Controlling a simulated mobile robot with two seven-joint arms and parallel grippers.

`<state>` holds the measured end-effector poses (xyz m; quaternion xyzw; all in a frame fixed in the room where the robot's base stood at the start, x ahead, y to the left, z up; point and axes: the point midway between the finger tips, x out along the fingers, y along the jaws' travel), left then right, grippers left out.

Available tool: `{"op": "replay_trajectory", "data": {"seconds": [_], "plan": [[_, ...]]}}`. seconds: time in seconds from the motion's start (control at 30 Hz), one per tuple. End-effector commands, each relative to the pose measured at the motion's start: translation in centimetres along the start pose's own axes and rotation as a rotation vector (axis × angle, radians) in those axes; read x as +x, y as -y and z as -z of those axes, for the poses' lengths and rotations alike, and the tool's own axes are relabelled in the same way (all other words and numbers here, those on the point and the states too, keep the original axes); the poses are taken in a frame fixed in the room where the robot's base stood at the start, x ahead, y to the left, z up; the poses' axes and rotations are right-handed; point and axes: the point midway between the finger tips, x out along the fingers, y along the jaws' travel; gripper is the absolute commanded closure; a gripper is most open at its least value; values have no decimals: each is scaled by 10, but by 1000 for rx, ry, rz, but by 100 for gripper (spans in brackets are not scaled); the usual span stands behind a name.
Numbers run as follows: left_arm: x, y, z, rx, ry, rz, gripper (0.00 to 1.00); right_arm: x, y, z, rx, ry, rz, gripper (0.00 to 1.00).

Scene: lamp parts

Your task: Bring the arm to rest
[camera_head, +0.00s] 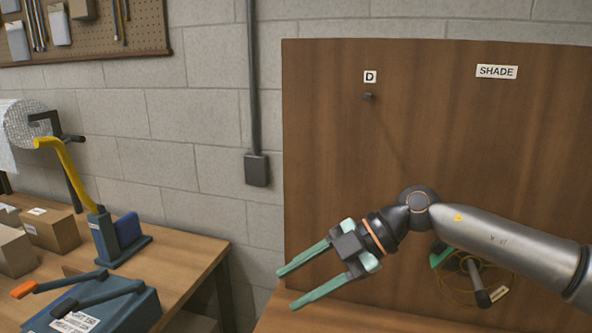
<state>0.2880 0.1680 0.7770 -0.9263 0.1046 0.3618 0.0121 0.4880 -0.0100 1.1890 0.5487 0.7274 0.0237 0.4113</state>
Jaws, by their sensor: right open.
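My right arm (500,245) comes in from the right, across the front of a brown wooden board (330,150). My right gripper (286,289) has two pale green fingers, spread apart with nothing between them. It points left and down, near the board's lower left edge. My left gripper is not in view.
The board bears a "D" label over a dark peg (368,96) and a "SHADE" label (497,72). Behind my arm, a green part (441,256) and a yellow cord (455,296) are partly hidden. A workbench (195,262) at left holds boxes and tools.

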Motion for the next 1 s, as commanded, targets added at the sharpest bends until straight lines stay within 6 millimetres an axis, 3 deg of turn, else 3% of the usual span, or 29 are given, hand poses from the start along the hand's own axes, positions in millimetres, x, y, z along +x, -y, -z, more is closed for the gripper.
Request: {"op": "replay_trajectory", "data": {"seconds": [0.03,0.1,0.2,0.33,0.47,0.63,0.77,0.87,1.0], "plan": [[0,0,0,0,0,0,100,24,0,17,-21,-101,-54,46],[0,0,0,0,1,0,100,46,-5,40,-43,-219,-155,46],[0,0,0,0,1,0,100,62,-15,68,-41,-361,-321,46],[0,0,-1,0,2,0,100,64,-30,89,20,-488,-563,46],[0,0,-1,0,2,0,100,51,-42,87,143,-538,-810,46],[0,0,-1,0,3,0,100,27,-42,47,378,-477,-1102,46],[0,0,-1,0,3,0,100,12,-20,-4,600,-342,-1266,46],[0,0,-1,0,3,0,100,6,13,-49,785,-194,-1344,46],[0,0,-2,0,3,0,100,5,84,-107,1051,57,-1367,46]]}}
